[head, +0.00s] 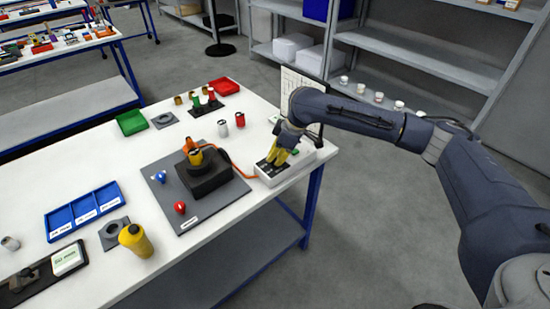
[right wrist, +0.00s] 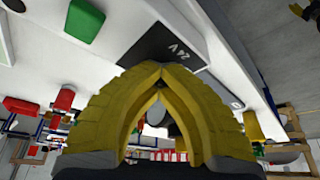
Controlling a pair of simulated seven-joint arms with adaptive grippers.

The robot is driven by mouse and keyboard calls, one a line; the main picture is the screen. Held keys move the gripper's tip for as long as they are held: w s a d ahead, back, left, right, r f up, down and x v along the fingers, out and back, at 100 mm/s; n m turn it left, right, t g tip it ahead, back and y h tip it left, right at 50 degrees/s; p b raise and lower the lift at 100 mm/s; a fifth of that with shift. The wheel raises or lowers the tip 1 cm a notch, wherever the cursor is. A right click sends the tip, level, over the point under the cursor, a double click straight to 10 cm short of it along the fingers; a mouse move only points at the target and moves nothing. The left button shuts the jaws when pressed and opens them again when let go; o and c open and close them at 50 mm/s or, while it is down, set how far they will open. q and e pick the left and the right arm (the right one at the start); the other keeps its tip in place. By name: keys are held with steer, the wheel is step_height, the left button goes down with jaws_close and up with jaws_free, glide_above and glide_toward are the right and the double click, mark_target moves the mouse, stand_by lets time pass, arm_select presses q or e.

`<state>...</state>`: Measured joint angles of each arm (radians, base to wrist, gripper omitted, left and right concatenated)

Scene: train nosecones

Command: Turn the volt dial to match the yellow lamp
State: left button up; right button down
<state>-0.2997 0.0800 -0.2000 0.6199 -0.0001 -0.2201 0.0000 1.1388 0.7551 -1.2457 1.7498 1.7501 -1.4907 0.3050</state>
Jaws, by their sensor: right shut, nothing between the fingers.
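My right gripper (head: 273,160) has yellow fingers and is over a white power box (head: 298,169) at the table's right edge. Its fingertips are together and point down at the box top. In the right wrist view the fingertips (right wrist: 158,73) meet in front of a black panel (right wrist: 165,45) printed "24V". The volt dial cannot be made out clearly; the fingers cover part of the panel. A yellow piece (head: 196,158) sits on a black block (head: 205,178); I cannot tell whether it is the yellow lamp or lit. My left gripper is not in view.
An orange cable (head: 240,172) runs from the block to the box. Blue (head: 160,177) and red (head: 180,207) pieces stand on the grey mat. A green tray (head: 131,122) is behind.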

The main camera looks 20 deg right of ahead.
steer(key=c, duration=2.2)
jaws_free()
steer(key=shift+a+r, duration=0.15)
steer(key=shift+a, duration=0.15)
steer(key=c, duration=1.5)
jaws_free()
steer(key=shift+c, duration=0.2)
steer(key=o, duration=0.4)
steer(key=shift+d, duration=0.15)
steer(key=v, duration=1.1)
steer(key=shift+d+r, duration=0.2)
steer(key=shift+r, duration=0.15)
